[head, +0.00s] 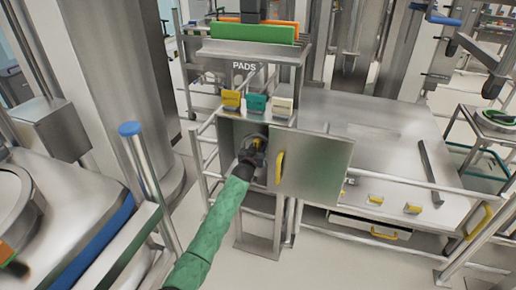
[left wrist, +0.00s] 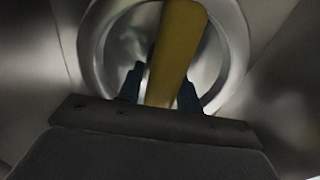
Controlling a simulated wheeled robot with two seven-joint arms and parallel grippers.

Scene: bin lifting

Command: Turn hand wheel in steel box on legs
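The steel box on legs (head: 226,150) stands in the middle of the head view. Its door (head: 318,168) hangs open to the right, with a yellow handle (head: 280,167). My left gripper (head: 257,146) reaches into the box opening. In the left wrist view, a round steel wheel (left wrist: 90,45) fills the back, with a yellow bar (left wrist: 176,50) across it. The dark fingers of my left gripper (left wrist: 161,92) stand on either side of the bar's lower end. A gap shows between the left finger and the bar. My right gripper is not in view.
Several small blocks, yellow (head: 231,99), teal (head: 255,103) and cream (head: 282,107), sit on top of the box. A steel table (head: 375,125) with rails stands behind and right of the door. A blue-capped post (head: 130,129) stands left of my arm.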

